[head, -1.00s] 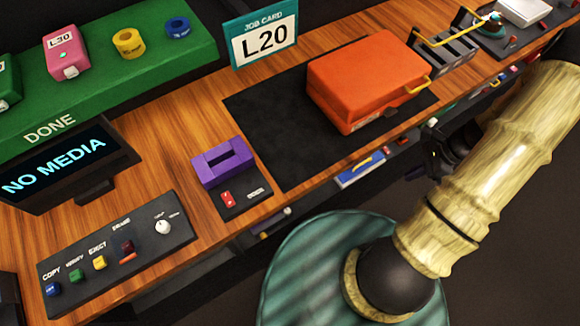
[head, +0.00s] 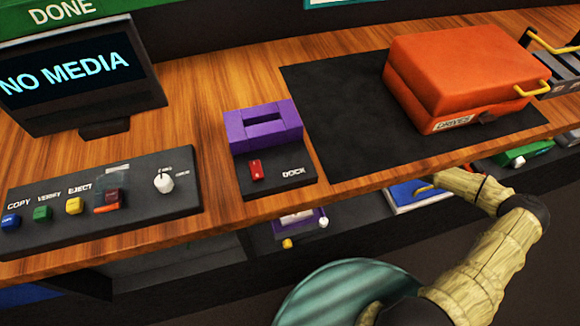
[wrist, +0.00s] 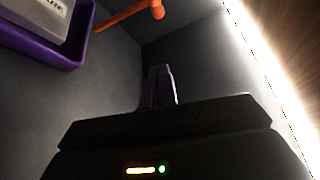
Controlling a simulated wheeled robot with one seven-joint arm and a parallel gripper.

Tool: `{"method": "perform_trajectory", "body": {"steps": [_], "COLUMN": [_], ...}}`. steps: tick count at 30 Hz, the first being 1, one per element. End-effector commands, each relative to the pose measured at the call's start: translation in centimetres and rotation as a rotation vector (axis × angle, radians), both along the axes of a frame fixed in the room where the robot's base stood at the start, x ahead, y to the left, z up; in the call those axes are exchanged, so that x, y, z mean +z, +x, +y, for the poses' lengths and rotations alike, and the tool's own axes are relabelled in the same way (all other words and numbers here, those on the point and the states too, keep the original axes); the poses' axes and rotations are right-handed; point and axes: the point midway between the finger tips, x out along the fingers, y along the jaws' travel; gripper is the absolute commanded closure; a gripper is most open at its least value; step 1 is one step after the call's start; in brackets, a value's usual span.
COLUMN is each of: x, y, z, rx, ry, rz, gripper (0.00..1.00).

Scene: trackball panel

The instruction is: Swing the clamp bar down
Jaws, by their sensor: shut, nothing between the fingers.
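In the wrist view an orange bar (wrist: 125,17) with a thick, hammer-like end shows at the top, beside a purple holder (wrist: 75,60); it may be the clamp bar, but I cannot be sure. A pale block (wrist: 38,18) with a partly cut-off label sits in the holder. My gripper (wrist: 160,86) is shut and empty, below and apart from the bar. In the head view my gripper is hidden. A purple dock (head: 264,124) with a red switch (head: 256,170) stands on the counter. A yellow bar (head: 552,42) on the rack shows at the right edge.
An orange case (head: 455,75) lies on a dark mat (head: 335,125). Left of the dock are a button panel (head: 125,185) and a screen reading NO MEDIA (head: 75,75). Below the counter's front edge (head: 215,220) are trays, including a blue one (head: 405,200). Grey walls enclose the wrist view.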

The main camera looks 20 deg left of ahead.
Motion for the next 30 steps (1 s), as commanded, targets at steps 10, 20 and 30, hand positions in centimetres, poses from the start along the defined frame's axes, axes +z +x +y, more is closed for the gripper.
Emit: {"method": "perform_trajectory", "body": {"steps": [10,20,30], "x": [0.8,0.5,0.1], "y": [0.7,0.5,0.2], "z": [0.8,2.6,8.0], "rx": [-0.004,-0.001,-0.001], "ry": [0.043,0.043,0.042], "rz": [-0.085,-0.081,-0.080], "gripper": [1.00,1.00,1.00]}}
